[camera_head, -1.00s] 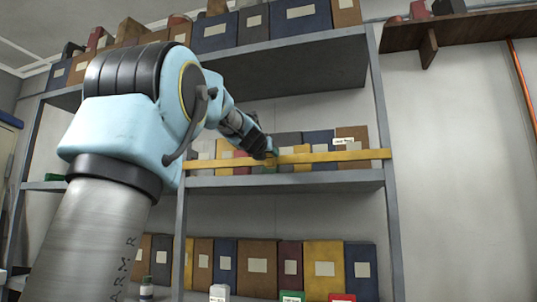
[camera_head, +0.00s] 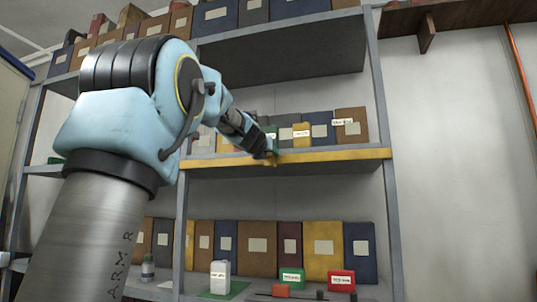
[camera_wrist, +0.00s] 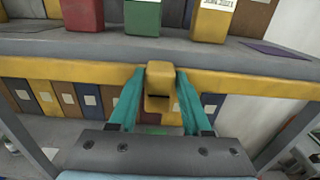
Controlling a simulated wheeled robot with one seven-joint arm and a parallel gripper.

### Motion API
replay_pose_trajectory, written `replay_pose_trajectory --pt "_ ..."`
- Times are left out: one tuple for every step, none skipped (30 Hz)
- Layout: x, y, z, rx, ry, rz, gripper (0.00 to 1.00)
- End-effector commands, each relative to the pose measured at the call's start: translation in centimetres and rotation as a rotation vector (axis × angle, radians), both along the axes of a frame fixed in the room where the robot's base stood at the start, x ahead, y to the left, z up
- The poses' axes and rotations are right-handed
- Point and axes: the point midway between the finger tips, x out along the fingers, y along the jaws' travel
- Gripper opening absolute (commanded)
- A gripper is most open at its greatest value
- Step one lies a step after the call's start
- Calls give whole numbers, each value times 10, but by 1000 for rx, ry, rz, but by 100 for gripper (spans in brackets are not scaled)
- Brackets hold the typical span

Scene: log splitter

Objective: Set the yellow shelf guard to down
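The yellow shelf guard (camera_head: 340,155) is a long bar across the front of the middle shelf. It lies level along the shelf's front edge, below the boxes, which show above it. In the wrist view the bar (camera_wrist: 240,82) runs along the grey shelf edge. Its block-shaped yellow handle (camera_wrist: 160,80) sits between the teal fingers of my gripper (camera_wrist: 160,75). The fingertips appear to touch both sides of the handle. In the head view my gripper (camera_head: 270,157) is at the bar's front, and my arm hides the bar's left part.
Boxes and binders (camera_head: 320,130) stand on the middle shelf (camera_head: 300,170), with more above and below. A white bottle (camera_head: 220,277), a green box (camera_head: 291,278) and a red box (camera_head: 341,280) stand low in front. Bare wall (camera_head: 460,150) is at the right.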

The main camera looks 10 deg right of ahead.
Motion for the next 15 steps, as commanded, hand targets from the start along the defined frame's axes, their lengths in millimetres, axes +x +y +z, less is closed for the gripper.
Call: replay_pose_trajectory --pt "0 0 0 0 0 0 56" --pt "0 0 0 0 0 0 59" --pt "0 0 0 0 0 0 63" --pt "0 0 0 0 -1 0 67" --pt "0 0 0 0 -1 0 70" --pt "0 0 0 0 -1 0 72" --pt "0 0 0 0 -1 0 72" --pt "0 0 0 0 -1 0 72" --pt "0 0 0 0 -1 0 72" --pt "0 0 0 0 -1 0 72" --pt "0 0 0 0 -1 0 72" --pt "0 0 0 0 -1 0 72" --pt "-1 0 0 0 -1 0 72" --pt "-1 1 1 0 -1 0 72" --pt "-3 2 1 -1 -2 0 72"
